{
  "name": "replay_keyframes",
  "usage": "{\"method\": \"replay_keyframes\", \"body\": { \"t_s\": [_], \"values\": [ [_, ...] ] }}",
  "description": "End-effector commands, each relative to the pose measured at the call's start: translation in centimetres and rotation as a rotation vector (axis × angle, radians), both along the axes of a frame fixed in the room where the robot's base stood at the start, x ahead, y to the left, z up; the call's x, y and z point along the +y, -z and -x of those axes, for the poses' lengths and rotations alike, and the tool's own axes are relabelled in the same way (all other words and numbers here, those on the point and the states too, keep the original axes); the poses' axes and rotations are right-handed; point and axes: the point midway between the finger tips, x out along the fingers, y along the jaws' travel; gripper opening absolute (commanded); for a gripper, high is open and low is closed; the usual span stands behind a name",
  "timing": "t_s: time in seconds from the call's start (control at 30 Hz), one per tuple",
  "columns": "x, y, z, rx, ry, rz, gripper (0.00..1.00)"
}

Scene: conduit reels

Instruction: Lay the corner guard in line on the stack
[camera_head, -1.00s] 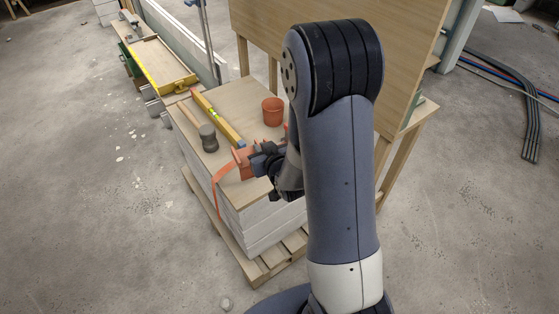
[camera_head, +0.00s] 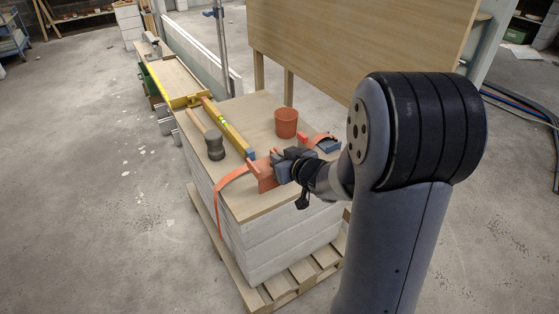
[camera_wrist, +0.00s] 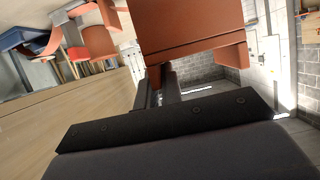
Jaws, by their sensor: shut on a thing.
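The corner guard (camera_head: 263,174) is an orange-red angled piece. My gripper (camera_head: 281,169) is shut on it at the near part of the stack top, close to the hanging strap. In the wrist view the guard (camera_wrist: 190,32) fills the top middle, in front of the fingers (camera_wrist: 165,85). The stack (camera_head: 262,240) is pale boards with a wooden top (camera_head: 262,112), on a pallet. An orange strap (camera_head: 232,178) runs over the left edge and hangs down. I cannot tell whether the guard touches the top or the strap.
On the top lie a yellow level (camera_head: 226,127), a mallet (camera_head: 214,147), a terracotta pot (camera_head: 286,122) and a blue ratchet (camera_head: 327,145) with orange strap. The pallet (camera_head: 290,281) sticks out below. A wooden panel (camera_head: 360,45) stands behind. The floor at left is mostly clear.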

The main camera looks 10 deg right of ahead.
Motion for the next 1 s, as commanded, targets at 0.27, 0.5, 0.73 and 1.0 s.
{"method": "replay_keyframes", "body": {
  "t_s": [0.27,0.5,0.73,1.0],
  "values": [
    [0.0,2.8,0.0,-0.001,0.0,0.0,0.0],
    [0.0,5.2,0.0,-0.001,0.0,0.0,0.0],
    [0.0,7.4,0.0,-0.001,0.0,-0.001,0.0],
    [0.0,10.0,0.0,0.0,0.0,-0.001,0.0]
  ]
}}
